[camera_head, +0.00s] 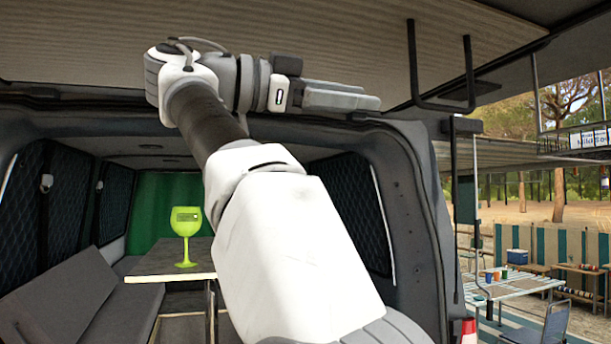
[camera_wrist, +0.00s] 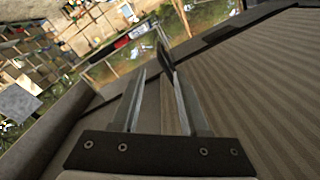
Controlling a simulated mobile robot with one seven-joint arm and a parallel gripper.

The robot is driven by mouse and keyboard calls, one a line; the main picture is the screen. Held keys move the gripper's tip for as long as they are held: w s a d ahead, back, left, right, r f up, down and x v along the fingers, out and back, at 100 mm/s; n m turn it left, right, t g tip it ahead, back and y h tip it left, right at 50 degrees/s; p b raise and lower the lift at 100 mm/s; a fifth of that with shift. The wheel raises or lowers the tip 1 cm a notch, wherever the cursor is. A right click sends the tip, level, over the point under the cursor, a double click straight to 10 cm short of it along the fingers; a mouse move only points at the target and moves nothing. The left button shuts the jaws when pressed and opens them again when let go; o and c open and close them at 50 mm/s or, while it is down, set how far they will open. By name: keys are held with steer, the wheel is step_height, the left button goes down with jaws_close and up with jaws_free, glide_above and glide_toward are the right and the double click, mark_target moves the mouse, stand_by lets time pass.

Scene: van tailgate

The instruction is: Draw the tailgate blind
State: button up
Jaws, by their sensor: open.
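A ribbed beige-grey panel (camera_head: 250,35), apparently the underside of the raised tailgate, spans the top of the head view; it also shows in the wrist view (camera_wrist: 265,85). A dark U-shaped bar (camera_head: 443,106) hangs from it at the upper right. I cannot tell whether this bar belongs to the blind, and no separate blind is clear. My gripper (camera_head: 376,103) points right, below the panel and left of the bar, apart from it in the picture. In the wrist view its fingers (camera_wrist: 158,72) are open, with nothing held. A dark upright piece (camera_wrist: 165,58) shows just beyond the fingertips.
The van's rear frame (camera_head: 410,200) stands right of my arm. Inside are a grey bench (camera_head: 75,300), a table (camera_head: 165,262) with a lime-green goblet (camera_head: 186,235), and a green curtain (camera_head: 165,200). Outside at right are a slatted table (camera_head: 505,286) and a chair (camera_head: 550,325).

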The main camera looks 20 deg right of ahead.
steer(key=w+d+f+n+t+y, duration=0.1)
steer(key=f+n+t+y, duration=0.15)
steer(key=f+n, duration=0.4)
steer(key=w+d+f+n+t+y+b, duration=0.1)
steer(key=d+f+n+y, duration=0.15)
steer(key=f+n, duration=0.35)
steer(key=w+d+f+n+t+y, duration=0.1)
steer(key=f+n+t+y, duration=0.2)
steer(key=f, duration=0.5)
steer(key=s+a+f+n+y, duration=0.2)
steer(key=s+f, duration=0.3)
steer(key=f, duration=0.6)
steer(key=s+a+f+n+g+y+b, duration=0.1)
steer(key=s+a+f+n+y, duration=0.2)
steer(key=f, duration=0.8)
steer(key=s+a+f+n+g+y, duration=0.1)
steer(key=s+a+f+n+y, duration=0.2)
steer(key=s+f+y, duration=0.2)
steer(key=s+f, duration=0.3)
steer(key=f, duration=0.3)
steer(key=shift+a, duration=0.4)
steer(key=shift+s+g, duration=0.1)
steer(key=shift+g, duration=0.15)
